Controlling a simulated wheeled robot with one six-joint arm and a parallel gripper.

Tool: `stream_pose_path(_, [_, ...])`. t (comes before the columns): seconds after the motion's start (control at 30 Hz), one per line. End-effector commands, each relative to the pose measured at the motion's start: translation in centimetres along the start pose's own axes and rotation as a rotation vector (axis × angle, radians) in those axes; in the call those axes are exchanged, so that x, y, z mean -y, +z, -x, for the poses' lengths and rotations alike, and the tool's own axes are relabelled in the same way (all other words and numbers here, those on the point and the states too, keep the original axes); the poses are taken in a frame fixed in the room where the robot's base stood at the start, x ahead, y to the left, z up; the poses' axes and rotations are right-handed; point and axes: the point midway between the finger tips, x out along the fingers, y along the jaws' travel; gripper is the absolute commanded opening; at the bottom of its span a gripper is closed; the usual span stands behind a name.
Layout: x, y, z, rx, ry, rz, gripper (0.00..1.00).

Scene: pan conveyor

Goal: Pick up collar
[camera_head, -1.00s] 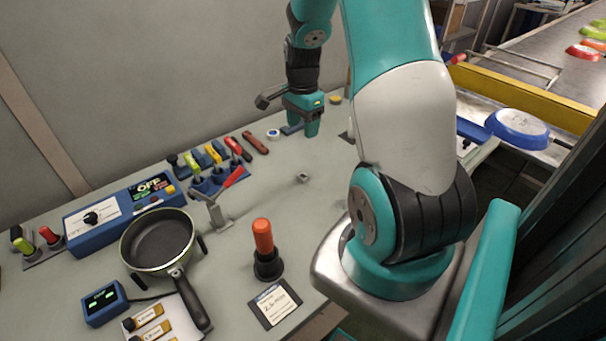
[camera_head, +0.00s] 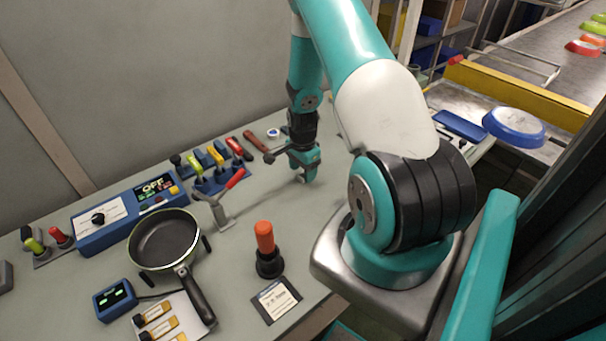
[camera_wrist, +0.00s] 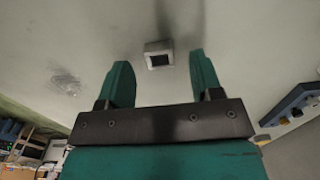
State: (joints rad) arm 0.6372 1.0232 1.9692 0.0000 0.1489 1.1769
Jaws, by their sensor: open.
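The collar (camera_wrist: 159,54) shows in the wrist view as a small square grey metal piece with a dark square middle, lying on the pale tabletop. My gripper (camera_wrist: 160,82) is open. In the wrist view the collar appears between the two teal fingers, just beyond their tips, and nothing is held. In the head view my gripper (camera_head: 308,180) points down close over the table. Part of the collar (camera_head: 301,179) shows beside the fingertips there. I cannot tell the exact height of the fingers above the table.
A clamp with a red handle (camera_head: 222,205) stands left of my gripper, with a rack of tools behind it. A frying pan (camera_head: 163,240), a blue OFF control box (camera_head: 128,214) and an orange-handled tool (camera_head: 265,243) stand on the near table. The conveyor (camera_head: 560,45) is at right.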

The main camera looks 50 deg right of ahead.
Motion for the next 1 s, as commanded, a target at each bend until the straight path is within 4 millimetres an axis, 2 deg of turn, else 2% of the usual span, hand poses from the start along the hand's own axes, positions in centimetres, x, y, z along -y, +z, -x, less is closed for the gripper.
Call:
stream_pose_path(0.13, [-0.1, 0.0, -1.4, 0.001, 0.002, 0.0, 0.6])
stream_pose_path(0.4, [0.0, 0.0, -1.7, 0.0, 0.0, 0.0, 0.6])
stream_pose_path(0.63, [0.0, 0.0, -1.7, 0.0, 0.0, 0.0, 0.07])
stream_pose_path(1.0, [0.0, 0.0, -1.4, 0.0, -0.001, 0.0, 0.07])
